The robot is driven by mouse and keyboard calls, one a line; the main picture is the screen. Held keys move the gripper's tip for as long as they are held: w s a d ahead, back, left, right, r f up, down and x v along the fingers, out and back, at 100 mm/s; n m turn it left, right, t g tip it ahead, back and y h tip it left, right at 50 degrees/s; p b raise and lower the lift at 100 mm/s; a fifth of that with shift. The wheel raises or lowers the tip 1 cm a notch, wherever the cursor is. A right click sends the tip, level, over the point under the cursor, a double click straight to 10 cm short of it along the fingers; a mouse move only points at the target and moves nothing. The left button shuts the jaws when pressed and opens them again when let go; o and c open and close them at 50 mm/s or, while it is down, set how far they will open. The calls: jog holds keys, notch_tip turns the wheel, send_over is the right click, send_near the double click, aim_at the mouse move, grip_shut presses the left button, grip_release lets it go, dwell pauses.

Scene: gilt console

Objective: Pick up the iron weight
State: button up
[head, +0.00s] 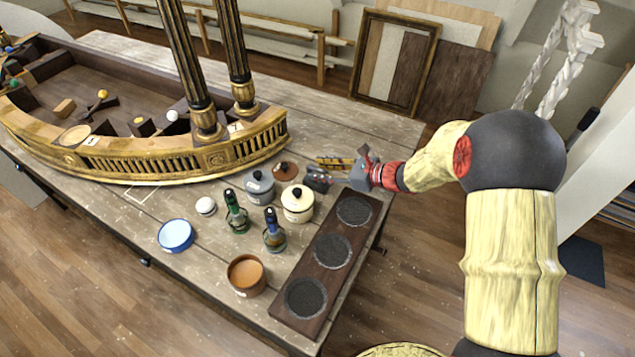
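My gripper (330,171) reaches in from the right, low over the table, beside the cluster of pots. Its fingers point left, and a small dark blocky shape (318,179) shows at their tips. I cannot tell whether this shape is part of the gripper or a separate thing, nor whether the fingers are open or shut. I cannot pick out the iron weight with certainty. A grey lidded pot-like piece (259,187) stands left of the fingertips, with a brown round piece (285,171) between. A cream lidded pot (297,206) stands just in front.
A green bottle (236,216) and a blue bottle (274,234) stand upright in front. A dark board (333,273) with three black discs lies along the right edge. A gilt structure (150,160) fills the left.

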jog(key=shift+x, duration=0.85)
jog(key=shift+c, duration=0.6)
jog(key=c, duration=0.7)
grip_shut()
jog(key=shift+r, duration=0.15)
